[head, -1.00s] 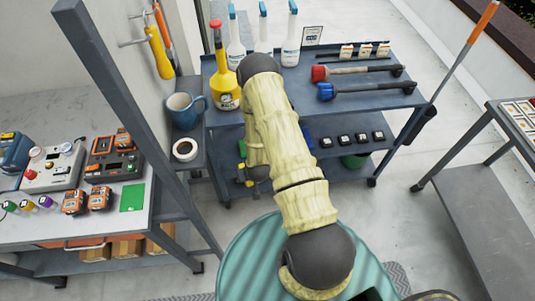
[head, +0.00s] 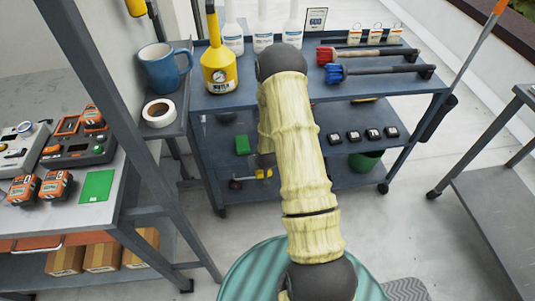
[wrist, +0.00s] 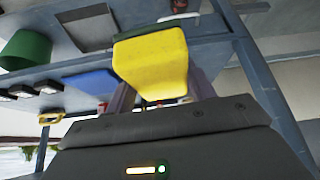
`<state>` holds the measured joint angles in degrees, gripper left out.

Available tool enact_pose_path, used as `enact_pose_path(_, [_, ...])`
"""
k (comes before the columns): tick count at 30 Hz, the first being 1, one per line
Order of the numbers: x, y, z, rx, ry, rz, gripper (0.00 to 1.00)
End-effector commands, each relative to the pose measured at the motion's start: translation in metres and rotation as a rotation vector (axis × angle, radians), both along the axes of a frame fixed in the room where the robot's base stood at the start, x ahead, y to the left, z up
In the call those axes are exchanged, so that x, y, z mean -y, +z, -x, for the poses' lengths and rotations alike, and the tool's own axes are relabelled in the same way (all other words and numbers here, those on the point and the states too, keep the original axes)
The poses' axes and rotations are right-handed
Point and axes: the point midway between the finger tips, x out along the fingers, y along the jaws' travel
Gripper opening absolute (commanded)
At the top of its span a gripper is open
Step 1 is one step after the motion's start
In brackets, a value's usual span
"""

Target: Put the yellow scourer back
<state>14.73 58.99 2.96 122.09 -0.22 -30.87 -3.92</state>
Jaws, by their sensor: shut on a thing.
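A blue flat pad (wrist: 92,83) lies on the shelf in the wrist view. A green pad (head: 242,145) lies on the trolley's lower shelf in the head view.
On top stand a yellow bottle (head: 218,66), white spray bottles and two brushes (head: 385,72). A blue mug (head: 164,68) and tape roll (head: 158,113) are at left.

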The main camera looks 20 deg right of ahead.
Motion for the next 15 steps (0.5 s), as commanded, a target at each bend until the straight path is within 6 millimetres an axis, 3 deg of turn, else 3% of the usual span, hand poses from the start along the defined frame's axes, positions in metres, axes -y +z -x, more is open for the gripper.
enact_pose_path(1, [0.005, -0.016, -0.003, 0.004, -0.009, 0.001, 0.33])
enact_pose_path(15, [0.043, -0.064, -0.014, 0.003, -0.076, 0.006, 0.33])
